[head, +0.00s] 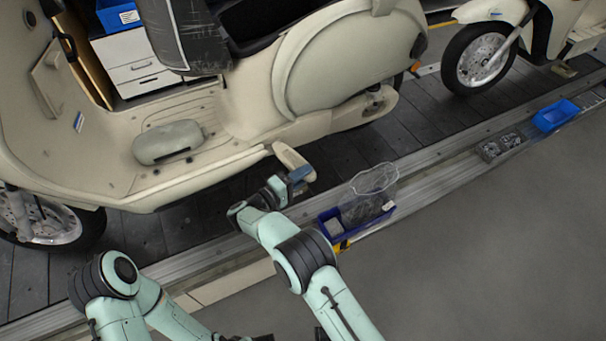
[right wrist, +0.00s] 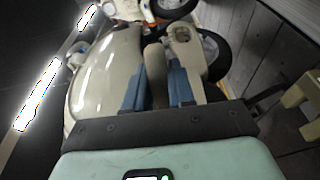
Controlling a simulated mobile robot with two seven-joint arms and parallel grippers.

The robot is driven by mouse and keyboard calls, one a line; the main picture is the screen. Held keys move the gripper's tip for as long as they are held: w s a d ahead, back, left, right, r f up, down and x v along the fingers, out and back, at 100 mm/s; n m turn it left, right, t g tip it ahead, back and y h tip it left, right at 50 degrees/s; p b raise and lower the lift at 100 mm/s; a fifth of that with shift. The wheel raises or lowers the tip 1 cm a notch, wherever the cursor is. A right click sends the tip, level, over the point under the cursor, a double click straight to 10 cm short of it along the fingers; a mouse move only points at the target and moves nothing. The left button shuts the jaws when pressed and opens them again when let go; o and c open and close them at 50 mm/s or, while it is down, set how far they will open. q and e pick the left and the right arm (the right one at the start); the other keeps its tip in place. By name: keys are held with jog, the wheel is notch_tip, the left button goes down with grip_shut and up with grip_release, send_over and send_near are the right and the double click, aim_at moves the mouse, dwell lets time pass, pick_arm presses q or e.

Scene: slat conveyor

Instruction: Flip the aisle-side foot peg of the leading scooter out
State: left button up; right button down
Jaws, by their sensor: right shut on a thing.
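A cream scooter (head: 225,115) fills the left of the head view, standing on the slat conveyor. Its cream foot peg (head: 290,157) sits at the lower edge of the footboard on the aisle side and angles away from the body. My right gripper (head: 299,177) is at the peg's outer end, with its blue fingers shut on it. In the right wrist view a beige part of the peg (right wrist: 155,72) shows between the two blue fingers (right wrist: 158,88). The gripper hides part of the peg. My left arm shows at lower left; its fingers are not visible.
A blue bin (head: 327,222) with a clear bag stands on the conveyor's edge, close to my right forearm. Another blue bin (head: 556,115) and a grey parts tray (head: 502,146) lie farther right. A second scooter (head: 482,57) stands at upper right. The grey aisle floor (head: 500,260) is clear.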

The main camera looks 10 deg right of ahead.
jog(key=shift+a, duration=0.15)
jog(key=c, duration=1)
grip_release()
jog(key=shift+c, duration=0.2)
jog(key=v, duration=1.3)
jog(key=shift+s+a, duration=0.2)
